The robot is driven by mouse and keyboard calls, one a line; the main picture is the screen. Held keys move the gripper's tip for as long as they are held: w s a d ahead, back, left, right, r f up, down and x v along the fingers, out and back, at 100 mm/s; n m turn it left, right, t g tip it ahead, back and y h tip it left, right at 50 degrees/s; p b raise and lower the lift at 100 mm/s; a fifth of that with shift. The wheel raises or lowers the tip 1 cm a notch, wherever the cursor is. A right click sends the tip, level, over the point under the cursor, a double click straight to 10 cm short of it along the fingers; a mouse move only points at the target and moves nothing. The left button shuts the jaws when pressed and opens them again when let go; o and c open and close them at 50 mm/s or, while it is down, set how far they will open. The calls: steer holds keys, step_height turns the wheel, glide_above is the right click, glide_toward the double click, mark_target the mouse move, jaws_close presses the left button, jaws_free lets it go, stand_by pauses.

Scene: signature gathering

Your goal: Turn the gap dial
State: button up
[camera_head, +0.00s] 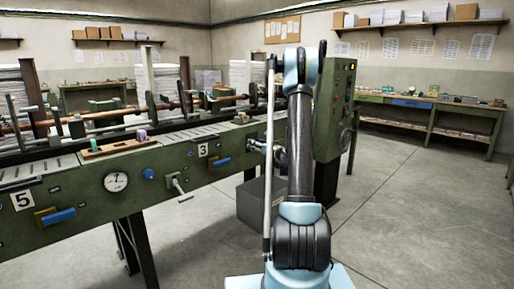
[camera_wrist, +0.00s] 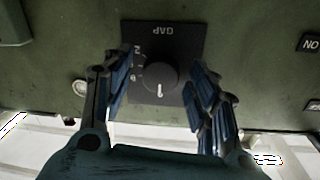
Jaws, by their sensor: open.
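The gap dial (camera_wrist: 160,80) is a round black knob on a square black plate (camera_wrist: 187,35) in the wrist view. The plate's label "GAP" and its numbers appear upside down, and a white pointer line on the knob points toward the picture's bottom. My gripper (camera_wrist: 162,72) is open, with one blue-padded finger left of the knob and one right of it. I cannot tell whether either finger touches the knob. In the head view my gripper (camera_head: 262,147) is at the green machine's front face, right of the "3" plate; the dial cannot be made out there.
The green machine (camera_head: 140,185) bears a round gauge (camera_head: 116,181), a crank handle (camera_head: 181,188) and blue-handled levers. A green control cabinet (camera_head: 334,110) stands right of my arm. A grey box (camera_head: 262,202) sits on the floor below. Open floor lies to the right.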

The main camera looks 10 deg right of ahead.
steer(key=shift+c, duration=0.6)
steer(key=c, duration=1)
steer(key=shift+o, duration=0.2)
steer(key=shift+m, duration=0.4)
steer(key=m, duration=0.9)
steer(key=m+g, duration=0.1)
steer(key=m, duration=0.8)
steer(key=shift+d+r+y, duration=0.15)
steer(key=shift+y, duration=0.15)
